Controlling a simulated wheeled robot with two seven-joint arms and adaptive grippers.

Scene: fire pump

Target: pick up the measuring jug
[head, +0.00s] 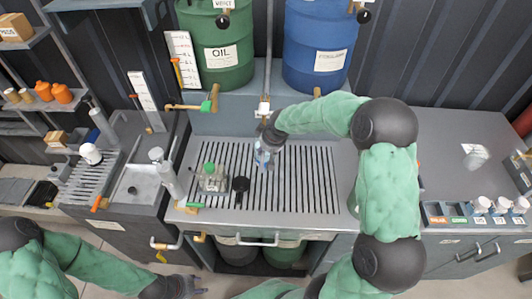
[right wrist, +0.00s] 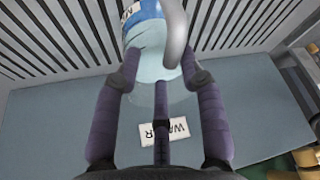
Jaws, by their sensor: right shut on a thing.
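The measuring jug (head: 262,157) is a clear vessel with a blue band, over the slotted drain grate in the head view. In the right wrist view the jug (right wrist: 150,55) shows its pale clear body, blue label band and a grey curved handle between my fingers. My right gripper (head: 267,142) is shut on the jug; its dark fingers (right wrist: 160,90) close around the jug's sides. The hand hides part of the jug in the head view. I cannot tell whether its base touches the grate. My left gripper (head: 190,287) is low at the left, away from the jug, with no object seen in it.
A green oil drum (head: 222,55) and a blue drum (head: 315,50) stand behind the grate (head: 310,185). The bench right of my right arm has clear room.

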